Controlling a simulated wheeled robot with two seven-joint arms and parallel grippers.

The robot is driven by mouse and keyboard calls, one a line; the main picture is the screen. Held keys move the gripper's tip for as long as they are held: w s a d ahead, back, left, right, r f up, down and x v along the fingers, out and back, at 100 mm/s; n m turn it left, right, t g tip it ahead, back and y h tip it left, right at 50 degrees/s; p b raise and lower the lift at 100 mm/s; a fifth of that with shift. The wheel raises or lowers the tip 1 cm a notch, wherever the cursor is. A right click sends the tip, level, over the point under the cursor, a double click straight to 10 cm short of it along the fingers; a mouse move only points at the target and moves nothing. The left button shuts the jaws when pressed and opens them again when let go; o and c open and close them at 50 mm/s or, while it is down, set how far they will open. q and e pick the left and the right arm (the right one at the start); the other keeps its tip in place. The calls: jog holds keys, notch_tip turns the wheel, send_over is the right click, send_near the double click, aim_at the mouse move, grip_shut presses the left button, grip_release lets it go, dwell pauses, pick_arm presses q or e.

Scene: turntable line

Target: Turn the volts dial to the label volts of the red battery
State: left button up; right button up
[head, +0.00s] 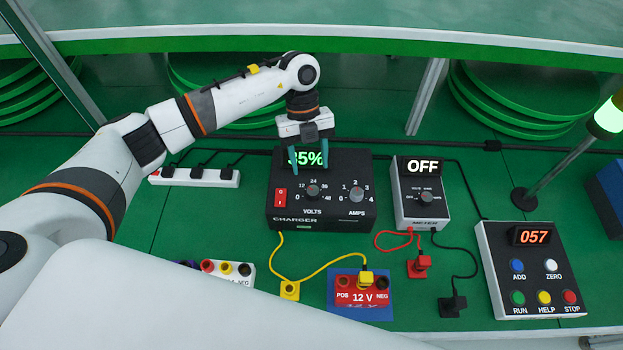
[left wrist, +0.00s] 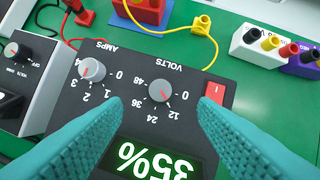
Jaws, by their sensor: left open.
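The charger (head: 283,218) is a black box with a green 35% display. Its volts dial (head: 313,191) has labels from 0 to 48; it also shows in the left wrist view (left wrist: 160,90), where its red mark seems to lean toward 12. The red battery (head: 344,295) reads 12 V and sits on a blue mat; a yellow plug (head: 366,279) is on it. My left gripper (head: 309,162) is open and empty over the charger's back part, behind the volts dial. Its teal fingers partly cover the display in the head view. My right gripper is not in view.
The amps dial (left wrist: 92,69) is beside the volts dial, and a red switch (head: 281,197) is on its other side. A meter (head: 421,212) reading OFF stands to the right. A button box (head: 535,275) shows 057. Cables lie in front of the charger.

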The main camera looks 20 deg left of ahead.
pick_arm(q)
jog(key=b+v, duration=0.1)
jog(key=v, duration=0.4)
dwell(0.5)
